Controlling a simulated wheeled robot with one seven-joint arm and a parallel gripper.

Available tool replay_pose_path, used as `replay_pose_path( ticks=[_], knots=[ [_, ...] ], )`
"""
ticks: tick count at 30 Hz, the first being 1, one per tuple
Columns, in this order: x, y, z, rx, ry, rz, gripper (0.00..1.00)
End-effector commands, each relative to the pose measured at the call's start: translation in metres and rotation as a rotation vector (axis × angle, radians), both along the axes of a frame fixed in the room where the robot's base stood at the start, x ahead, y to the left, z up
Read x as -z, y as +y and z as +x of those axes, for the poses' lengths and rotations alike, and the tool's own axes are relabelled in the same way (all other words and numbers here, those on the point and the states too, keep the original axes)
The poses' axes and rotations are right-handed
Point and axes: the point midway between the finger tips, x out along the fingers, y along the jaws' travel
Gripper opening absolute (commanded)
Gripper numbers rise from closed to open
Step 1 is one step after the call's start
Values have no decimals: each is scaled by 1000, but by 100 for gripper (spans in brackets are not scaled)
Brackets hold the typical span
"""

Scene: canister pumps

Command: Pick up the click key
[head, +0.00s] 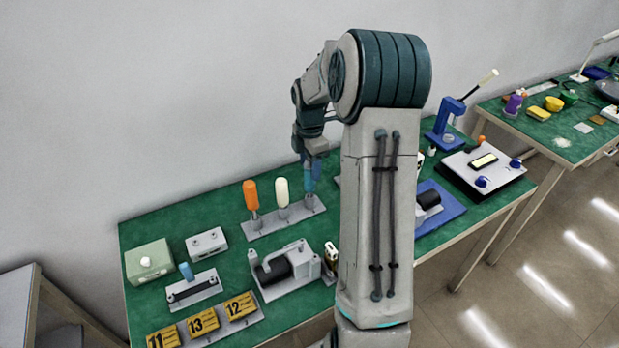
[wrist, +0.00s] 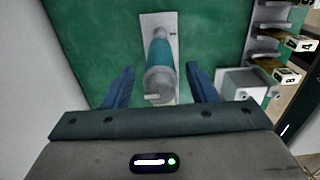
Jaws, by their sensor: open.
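A teal-handled tool (wrist: 160,52), which I take to be the click key, stands on a grey rack (wrist: 150,22). It shows in the wrist view centre, with a grey end and a small pin toward me. My gripper (wrist: 160,68) is open, with one dark blue finger on each side of the tool and gaps between. I cannot tell how deep the fingers reach. In the head view my gripper (head: 312,170) is at the right end of the rack (head: 285,219) and partly hides the tool there. An orange-handled tool (head: 251,195) and a cream-handled tool (head: 282,190) stand to its left.
A grey pump unit (head: 285,270) stands in front of the rack. A grey box (head: 207,243), green box (head: 149,262) and numbered yellow blocks (head: 202,321) are at left. My arm hides the table's middle. The wall (head: 130,100) is close behind the rack.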

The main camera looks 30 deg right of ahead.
Motion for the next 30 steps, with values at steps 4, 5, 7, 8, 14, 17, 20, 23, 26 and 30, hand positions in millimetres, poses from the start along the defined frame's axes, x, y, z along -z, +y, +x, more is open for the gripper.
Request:
replay_pose_path(
  ticks=[4,5,7,8,14,17,20,23,26,30],
  knots=[
    [6,0,0,0,1,0,52],
    [6,0,0,0,1,0,52],
    [6,0,0,0,0,0,52],
    [6,0,0,0,0,0,52],
    [6,0,0,0,0,0,5],
    [5,0,0,0,-1,0,0],
    [5,0,0,0,-1,0,0],
    [5,0,0,0,-1,0,0],
    [2,0,0,0,-3,-1,0],
    [-10,0,1,1,-3,-1,0]
  ],
)
